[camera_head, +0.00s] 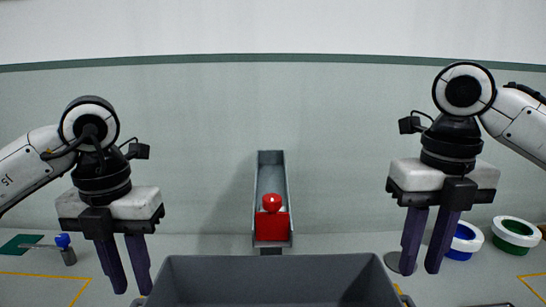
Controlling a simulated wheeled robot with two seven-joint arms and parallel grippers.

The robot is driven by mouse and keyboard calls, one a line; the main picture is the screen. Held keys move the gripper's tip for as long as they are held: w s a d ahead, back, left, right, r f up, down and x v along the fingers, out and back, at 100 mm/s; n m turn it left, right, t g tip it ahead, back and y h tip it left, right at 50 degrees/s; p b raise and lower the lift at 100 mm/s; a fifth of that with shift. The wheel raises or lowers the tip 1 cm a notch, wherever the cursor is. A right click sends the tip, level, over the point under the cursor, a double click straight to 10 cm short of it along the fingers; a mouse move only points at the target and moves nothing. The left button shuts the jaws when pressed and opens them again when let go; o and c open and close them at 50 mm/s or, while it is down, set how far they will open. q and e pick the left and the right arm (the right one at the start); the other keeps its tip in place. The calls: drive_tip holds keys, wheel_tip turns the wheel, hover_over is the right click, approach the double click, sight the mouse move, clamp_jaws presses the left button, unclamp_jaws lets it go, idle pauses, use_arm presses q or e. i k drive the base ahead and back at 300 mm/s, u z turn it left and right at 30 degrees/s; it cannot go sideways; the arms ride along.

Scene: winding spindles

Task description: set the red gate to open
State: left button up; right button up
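The red gate (272,227) is an upright red plate across the lower front end of a narrow grey chute (271,164). A round red knob (271,202) sits at the gate's top edge. My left gripper (131,285) hangs to the left of the gate, fingers pointing down and apart, with nothing between them. My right gripper (421,268) hangs to the right of the gate, also with fingers down, apart and empty. Neither gripper touches the gate. The inside of the chute behind the gate is partly hidden.
A large grey bin (270,263) stands in front of the chute, its lower part cut off. Blue (467,231) and green (515,226) ringed objects lie at the right. A blue-topped item (63,241) stands by a green patch (19,243) at the left.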

sight(271, 225)
drive_tip(key=k, duration=1)
